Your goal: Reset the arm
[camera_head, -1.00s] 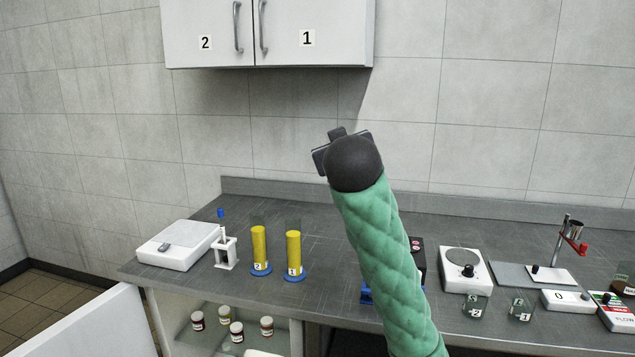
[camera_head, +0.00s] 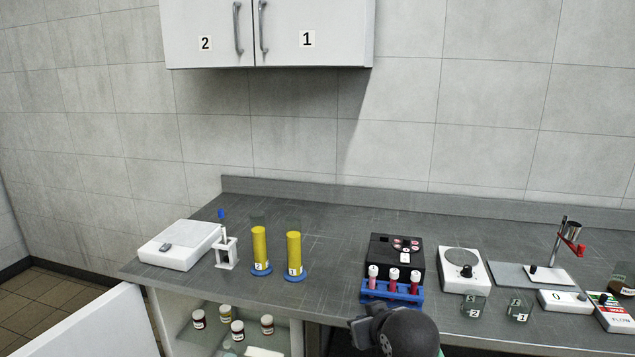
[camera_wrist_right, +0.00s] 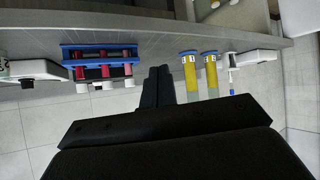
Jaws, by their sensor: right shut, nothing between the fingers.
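My right gripper (camera_head: 364,328) shows as a dark shape at the bottom edge of the head view, in front of the counter and below the blue tube rack (camera_head: 392,292). In the right wrist view its two black fingers (camera_wrist_right: 157,88) are together with nothing between them. That view looks upside down, with the tube rack (camera_wrist_right: 98,52) on one side of the fingers and the two yellow-filled cylinders (camera_wrist_right: 200,75) on the other. My left gripper is in neither view.
The grey counter (camera_head: 330,262) holds a white balance (camera_head: 180,245), the yellow cylinders (camera_head: 294,252), a black device (camera_head: 397,255), a hotplate (camera_head: 462,270) and small beakers (camera_head: 473,307). An open cabinet with several jars (camera_head: 237,331) lies below. Wall cabinets (camera_head: 270,40) hang above.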

